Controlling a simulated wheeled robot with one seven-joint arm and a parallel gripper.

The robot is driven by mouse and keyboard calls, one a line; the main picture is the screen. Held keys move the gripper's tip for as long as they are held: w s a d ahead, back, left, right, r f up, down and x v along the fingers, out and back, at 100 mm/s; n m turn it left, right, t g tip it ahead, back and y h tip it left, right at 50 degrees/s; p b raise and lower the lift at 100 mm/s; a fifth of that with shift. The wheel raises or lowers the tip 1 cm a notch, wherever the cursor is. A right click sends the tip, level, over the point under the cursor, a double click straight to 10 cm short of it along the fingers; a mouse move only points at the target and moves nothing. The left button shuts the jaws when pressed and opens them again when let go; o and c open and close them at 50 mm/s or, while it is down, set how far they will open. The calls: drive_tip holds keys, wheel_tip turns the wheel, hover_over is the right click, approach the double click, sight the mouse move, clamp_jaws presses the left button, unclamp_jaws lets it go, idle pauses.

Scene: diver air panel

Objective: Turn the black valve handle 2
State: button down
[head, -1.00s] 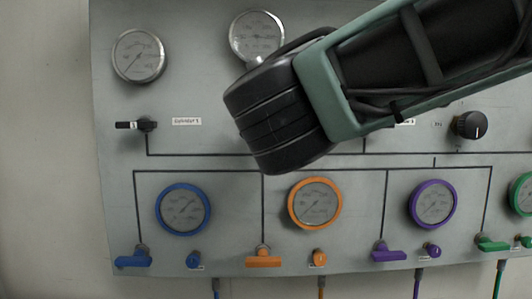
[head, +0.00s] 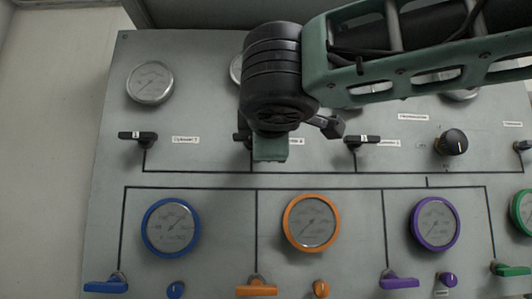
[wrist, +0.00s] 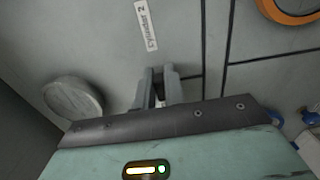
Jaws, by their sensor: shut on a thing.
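The black valve handle 2 (head: 241,136) is on the grey panel, mostly hidden behind my arm's end in the head view; only a dark bit shows at its left edge. In the wrist view its label (wrist: 147,25) reads "Cylinder 2", just beyond my fingers. My gripper (wrist: 161,73) is at the panel in the wrist view, its two grey fingers close together and shut on the handle. The handle between them is hardly visible, so its angle cannot be told. The fingers are hidden in the head view.
Similar black handles stand left (head: 137,136) and right (head: 362,140) of my gripper. A black knob (head: 453,142) is farther right. Gauges with blue (head: 170,229), orange (head: 311,223) and purple (head: 434,224) rims sit below. A round gauge (wrist: 73,99) is close in the wrist view.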

drive_tip(key=shift+f, duration=0.1)
idle(0.4)
drive_tip(key=c, duration=1.5)
unclamp_jaws()
drive_tip(key=s, duration=1.1)
drive_tip(key=s+b, duration=0.1)
drive_tip(key=s, duration=0.5)
drive_tip(key=shift+s+a, duration=0.2)
drive_tip(key=shift+a, duration=0.1)
